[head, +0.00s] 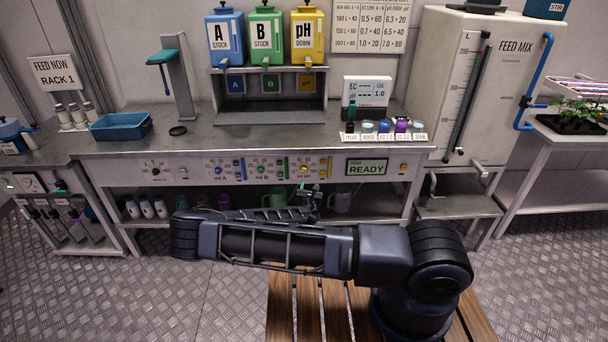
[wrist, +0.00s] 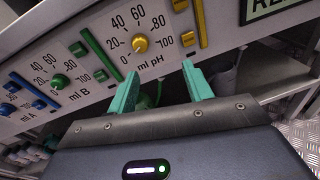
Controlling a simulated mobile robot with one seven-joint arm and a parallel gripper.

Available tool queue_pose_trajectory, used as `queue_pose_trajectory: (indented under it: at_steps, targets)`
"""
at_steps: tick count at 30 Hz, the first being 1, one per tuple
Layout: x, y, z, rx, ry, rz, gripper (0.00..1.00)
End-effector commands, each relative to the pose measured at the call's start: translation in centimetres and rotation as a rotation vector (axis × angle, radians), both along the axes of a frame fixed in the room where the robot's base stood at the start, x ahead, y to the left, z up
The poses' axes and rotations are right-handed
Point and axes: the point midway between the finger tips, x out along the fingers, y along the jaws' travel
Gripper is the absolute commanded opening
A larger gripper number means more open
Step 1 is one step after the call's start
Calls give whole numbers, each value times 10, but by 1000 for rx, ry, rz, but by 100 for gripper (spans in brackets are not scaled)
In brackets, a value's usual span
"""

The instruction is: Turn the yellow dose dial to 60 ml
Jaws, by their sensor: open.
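The yellow dose dial (wrist: 141,44) is on the white front panel, in the scale marked "ml pH" with 0, 20, 40, 60 and 100 around it. Its pointer direction is too small to tell. The dial also shows in the head view (head: 302,169), at the right of the dial row. My gripper (wrist: 137,50) is open and empty, with its green fingers apart. In the wrist view the dial appears between the fingertips; I cannot tell how far off it is, and no contact shows. In the head view my gripper (head: 311,192) is small, just below the dial.
A green dial (wrist: 59,81) and a blue dial (wrist: 8,109) sit to the left, each with a slider or bar beside it. A yellow upright bar (wrist: 201,22) is right of the yellow dial. A READY display (head: 366,168) is further right. Jugs stand on the shelf below.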

Motion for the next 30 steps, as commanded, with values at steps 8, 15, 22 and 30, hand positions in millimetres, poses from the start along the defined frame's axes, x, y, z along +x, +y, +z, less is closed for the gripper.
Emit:
queue_pose_trajectory:
  at_steps: [8, 15, 22, 30]
  targets:
    - [0, 21, 3, -135, -75, 104, 50]
    - [17, 22, 4, -140, -80, 108, 50]
    - [56, 21, 4, -138, -79, 106, 50]
    - [94, 22, 4, -138, -78, 107, 50]
